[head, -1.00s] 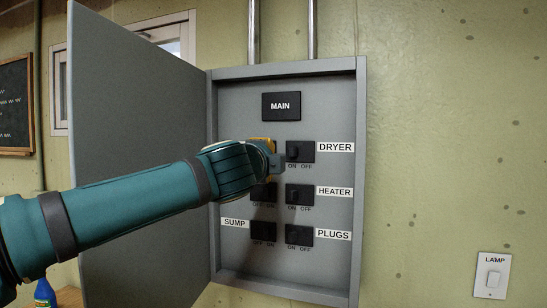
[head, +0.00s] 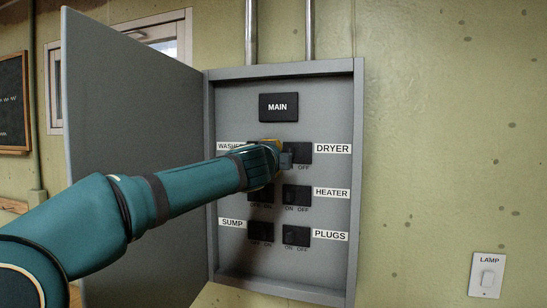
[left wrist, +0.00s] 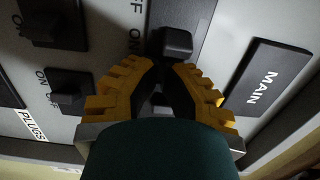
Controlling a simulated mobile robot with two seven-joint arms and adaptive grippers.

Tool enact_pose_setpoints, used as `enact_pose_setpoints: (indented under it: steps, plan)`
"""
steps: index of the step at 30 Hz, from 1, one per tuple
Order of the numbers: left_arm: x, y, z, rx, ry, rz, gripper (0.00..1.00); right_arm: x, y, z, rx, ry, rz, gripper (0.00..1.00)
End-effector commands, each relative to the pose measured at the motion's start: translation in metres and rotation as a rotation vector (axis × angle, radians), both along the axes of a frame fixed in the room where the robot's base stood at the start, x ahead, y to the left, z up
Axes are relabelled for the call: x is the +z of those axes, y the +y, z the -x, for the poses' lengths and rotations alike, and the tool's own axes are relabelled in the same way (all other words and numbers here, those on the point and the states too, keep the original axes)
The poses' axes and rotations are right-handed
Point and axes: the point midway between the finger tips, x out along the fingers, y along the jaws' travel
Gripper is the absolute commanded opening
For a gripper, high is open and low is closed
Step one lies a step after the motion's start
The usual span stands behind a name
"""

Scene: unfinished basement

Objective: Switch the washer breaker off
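The WASHER label (head: 230,146) is partly covered by my left arm in the head view. Its breaker is mostly hidden there behind my left gripper (head: 270,155). In the left wrist view a black breaker plate (left wrist: 207,14) has its raised toggle (left wrist: 174,42) at the end by the ON marking. My left gripper's yellow fingers (left wrist: 163,75) show a gap between their tips, with the toggle just beyond them. I cannot tell whether they touch it. My right gripper is in neither view.
The grey panel box (head: 359,180) has its door (head: 130,120) swung open to the left. The DRYER (head: 301,153), HEATER (head: 296,195) and PLUGS (head: 297,236) breakers sit close by. The MAIN block (head: 279,107) is above. A LAMP switch (head: 488,276) is on the wall at lower right.

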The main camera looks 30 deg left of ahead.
Motion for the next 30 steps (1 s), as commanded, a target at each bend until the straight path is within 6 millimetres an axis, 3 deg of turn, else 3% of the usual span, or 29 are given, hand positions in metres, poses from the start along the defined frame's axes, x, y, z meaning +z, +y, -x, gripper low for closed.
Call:
enact_pose_setpoints:
  steps: [30]
  plan:
    - [0.0,0.0049,0.0085,0.001,-0.001,0.0,0.0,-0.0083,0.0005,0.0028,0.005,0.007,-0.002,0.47]
